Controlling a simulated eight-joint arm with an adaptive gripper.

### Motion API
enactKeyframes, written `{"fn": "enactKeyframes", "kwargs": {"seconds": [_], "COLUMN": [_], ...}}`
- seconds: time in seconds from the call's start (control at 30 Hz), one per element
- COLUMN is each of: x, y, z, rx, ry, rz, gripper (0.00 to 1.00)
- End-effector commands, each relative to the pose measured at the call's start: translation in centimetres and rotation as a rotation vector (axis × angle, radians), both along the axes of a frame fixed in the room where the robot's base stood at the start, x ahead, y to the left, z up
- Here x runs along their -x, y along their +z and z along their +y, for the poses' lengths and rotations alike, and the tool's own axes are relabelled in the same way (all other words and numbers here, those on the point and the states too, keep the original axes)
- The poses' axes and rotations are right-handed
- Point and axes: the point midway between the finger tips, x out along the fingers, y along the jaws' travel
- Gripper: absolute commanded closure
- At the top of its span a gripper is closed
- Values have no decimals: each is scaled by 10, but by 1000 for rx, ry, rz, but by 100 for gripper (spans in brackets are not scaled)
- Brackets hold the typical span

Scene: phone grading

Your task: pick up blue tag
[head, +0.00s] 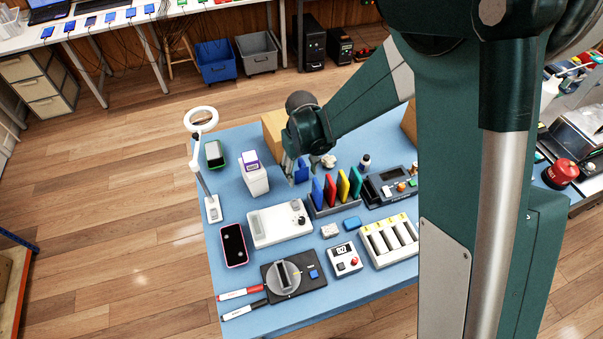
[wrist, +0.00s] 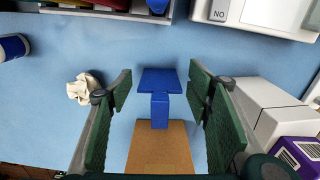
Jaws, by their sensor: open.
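A blue tag-like piece (wrist: 158,107), with a wide flat top and a narrower stem, shows in the wrist view between my two green finger pads. My gripper (wrist: 160,88) is open around it, with blue mat visible on both sides, so the pads look apart from it. In the head view my gripper (head: 291,167) is low at the back of the blue mat, beside a small blue piece (head: 302,172), partly hidden. A separate blue plate (head: 318,191) stands in a rack with red, yellow and green plates.
A cardboard box (wrist: 160,150) is just below the blue piece in the wrist view. A crumpled white item (wrist: 82,88) lies left of my fingers. A white box with a purple label (head: 254,175) stands close by. The plate rack (head: 335,208) is in front.

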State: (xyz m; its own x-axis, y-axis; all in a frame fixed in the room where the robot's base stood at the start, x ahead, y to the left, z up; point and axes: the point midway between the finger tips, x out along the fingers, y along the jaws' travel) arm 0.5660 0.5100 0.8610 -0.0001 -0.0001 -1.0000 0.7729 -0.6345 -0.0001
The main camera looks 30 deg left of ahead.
Motion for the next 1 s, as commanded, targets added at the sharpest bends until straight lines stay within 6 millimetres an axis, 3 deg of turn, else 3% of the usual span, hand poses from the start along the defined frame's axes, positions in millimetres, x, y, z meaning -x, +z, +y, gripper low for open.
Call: {"fn": "enactKeyframes", "kwargs": {"seconds": [0.5,0.8,1.0], "x": [0,0,0], "y": [0,0,0], "z": [0,0,0], "rx": [0,0,0], "ry": [0,0,0], "rz": [0,0,0], "gripper": [50,87,88]}}
